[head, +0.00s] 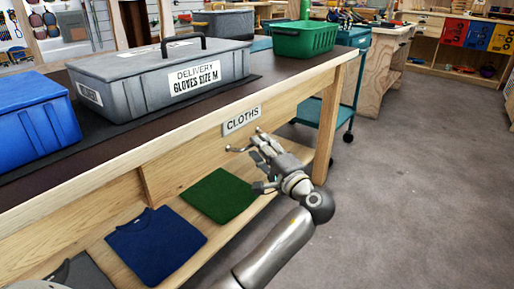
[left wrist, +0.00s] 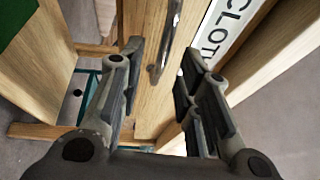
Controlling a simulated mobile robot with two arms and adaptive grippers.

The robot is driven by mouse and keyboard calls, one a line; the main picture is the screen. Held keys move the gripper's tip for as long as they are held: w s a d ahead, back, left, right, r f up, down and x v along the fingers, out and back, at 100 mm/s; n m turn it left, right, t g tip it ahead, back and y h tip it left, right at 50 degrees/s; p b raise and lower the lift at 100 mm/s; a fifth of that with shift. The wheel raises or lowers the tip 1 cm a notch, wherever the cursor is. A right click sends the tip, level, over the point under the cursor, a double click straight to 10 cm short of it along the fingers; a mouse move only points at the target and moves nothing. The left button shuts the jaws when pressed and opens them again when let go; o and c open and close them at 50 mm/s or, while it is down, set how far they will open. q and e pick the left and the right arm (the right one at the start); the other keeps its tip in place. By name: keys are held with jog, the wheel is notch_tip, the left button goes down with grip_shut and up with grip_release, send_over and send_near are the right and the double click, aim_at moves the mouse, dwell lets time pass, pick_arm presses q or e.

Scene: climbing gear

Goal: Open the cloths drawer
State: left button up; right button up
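The cloths drawer (head: 205,150) is in the wooden front of the workbench and looks shut. A white CLOTHS label (head: 241,121) sits above its metal handle (head: 240,149). My left gripper (head: 258,158) is at the handle, with its fingers spread. In the left wrist view the handle (left wrist: 166,45) runs between the two open fingers of the gripper (left wrist: 162,72), nearer the top of the picture. The fingers are not closed on it; I cannot tell whether either touches it. The label (left wrist: 226,28) shows beside the right finger. My right gripper is not in view.
On the bench top stand a grey glove box (head: 150,78), a blue box (head: 35,120) and a green basket (head: 303,38). Folded green (head: 219,195) and blue (head: 156,244) garments lie on the shelf below. The floor (head: 410,180) at right is clear.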

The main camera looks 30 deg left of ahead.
pick_arm(q)
jog(key=shift+b+x, duration=0.35)
jog(key=shift+x, duration=1.35)
grip_shut()
